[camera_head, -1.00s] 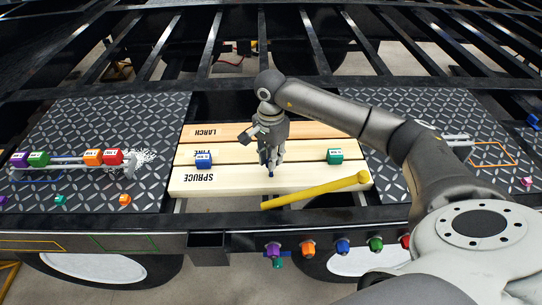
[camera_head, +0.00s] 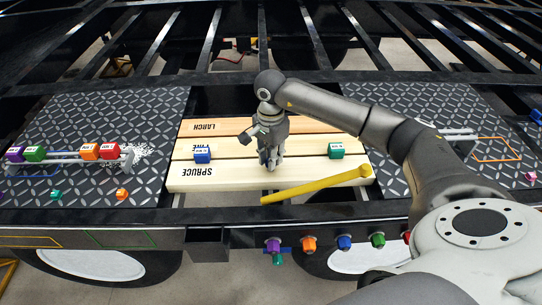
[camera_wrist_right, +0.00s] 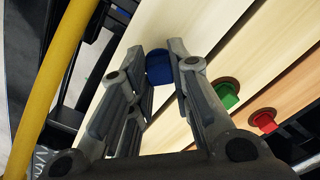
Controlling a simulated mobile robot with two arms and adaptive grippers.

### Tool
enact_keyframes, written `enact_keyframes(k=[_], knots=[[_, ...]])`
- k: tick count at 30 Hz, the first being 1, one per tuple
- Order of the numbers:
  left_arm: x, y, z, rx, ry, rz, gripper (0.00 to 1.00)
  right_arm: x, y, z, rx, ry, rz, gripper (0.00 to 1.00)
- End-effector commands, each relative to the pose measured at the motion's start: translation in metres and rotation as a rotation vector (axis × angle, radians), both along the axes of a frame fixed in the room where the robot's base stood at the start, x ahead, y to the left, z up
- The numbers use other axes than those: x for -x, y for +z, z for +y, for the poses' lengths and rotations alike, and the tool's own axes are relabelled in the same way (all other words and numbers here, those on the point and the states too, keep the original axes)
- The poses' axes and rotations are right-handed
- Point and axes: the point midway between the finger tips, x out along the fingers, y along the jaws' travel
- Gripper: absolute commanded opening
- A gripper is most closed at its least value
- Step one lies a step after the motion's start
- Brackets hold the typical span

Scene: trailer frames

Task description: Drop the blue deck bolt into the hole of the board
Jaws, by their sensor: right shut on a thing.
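My right gripper (camera_head: 270,164) points down over the front board marked SPRUCE (camera_head: 320,176). It is shut on the blue deck bolt (camera_wrist_right: 159,67), whose round blue head shows between the fingertips in the right wrist view. The bolt is hidden in the head view. The fingertips are at or just above the board; I cannot tell how deep the bolt sits, and its hole is hidden. A green bolt (camera_wrist_right: 226,95) and a red bolt (camera_wrist_right: 263,120) sit in holes of the other boards. My left gripper is out of view.
A yellow bar (camera_head: 312,186) lies close in front of the gripper; it also shows in the wrist view (camera_wrist_right: 50,85).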

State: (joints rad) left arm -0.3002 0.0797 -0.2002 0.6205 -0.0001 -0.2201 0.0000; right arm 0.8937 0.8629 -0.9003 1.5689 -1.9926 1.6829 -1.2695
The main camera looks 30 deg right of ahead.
Motion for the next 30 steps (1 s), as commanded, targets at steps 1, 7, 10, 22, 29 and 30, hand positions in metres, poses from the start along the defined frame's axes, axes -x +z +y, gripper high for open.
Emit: enact_keyframes(k=[1,7,10,22,29,30], knots=[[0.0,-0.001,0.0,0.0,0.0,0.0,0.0,0.001,-0.002,0.0,0.001,-0.001,0.002,0.0],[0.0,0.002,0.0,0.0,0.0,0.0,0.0,0.001,0.002,-0.001,0.002,0.0,0.003,0.0],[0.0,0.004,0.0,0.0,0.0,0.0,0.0,0.0,0.006,-0.001,0.001,0.0,0.002,0.0],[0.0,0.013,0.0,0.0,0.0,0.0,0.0,0.0,0.023,-0.001,0.001,-0.001,0.001,0.0],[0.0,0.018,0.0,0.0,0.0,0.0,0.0,0.0,0.032,0.0,0.001,-0.001,0.002,0.0],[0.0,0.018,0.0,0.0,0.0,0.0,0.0,0.0,0.033,0.0,0.001,-0.001,0.002,0.0]])
